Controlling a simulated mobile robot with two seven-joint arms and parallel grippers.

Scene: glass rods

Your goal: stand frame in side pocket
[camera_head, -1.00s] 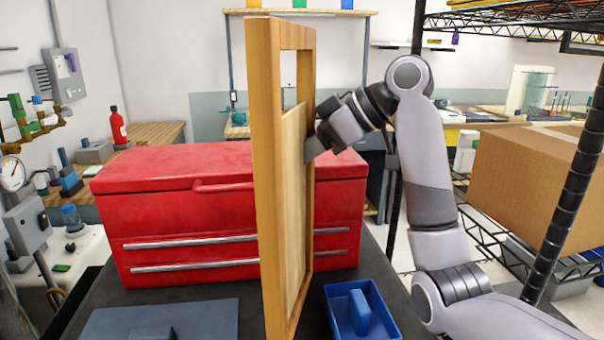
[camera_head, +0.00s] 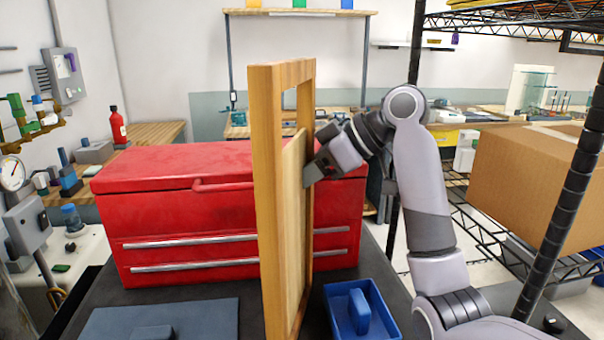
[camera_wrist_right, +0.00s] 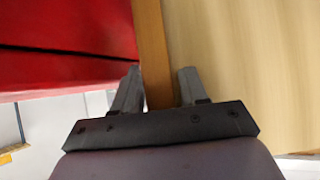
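The wooden frame (camera_head: 268,190) with a pale panel stands upright, edge-on to the head camera, in front of the red toolbox. Its lower end runs out of the picture, so what is under it is hidden. My right gripper (camera_head: 310,180) is at the frame's right side, about midway up. In the right wrist view the frame's wooden bar (camera_wrist_right: 152,45) lies between the fingers of the right gripper (camera_wrist_right: 158,88), and they are closed on it. I cannot make out a side pocket. My left gripper is not recognisable in view.
The red toolbox (camera_head: 180,200) stands on the dark top, behind the frame. A blue tray (camera_head: 391,322) is right of the frame's lower end. A blue-grey panel (camera_head: 205,322) lies to the left. A shelf with a cardboard box (camera_head: 520,185) is at the right.

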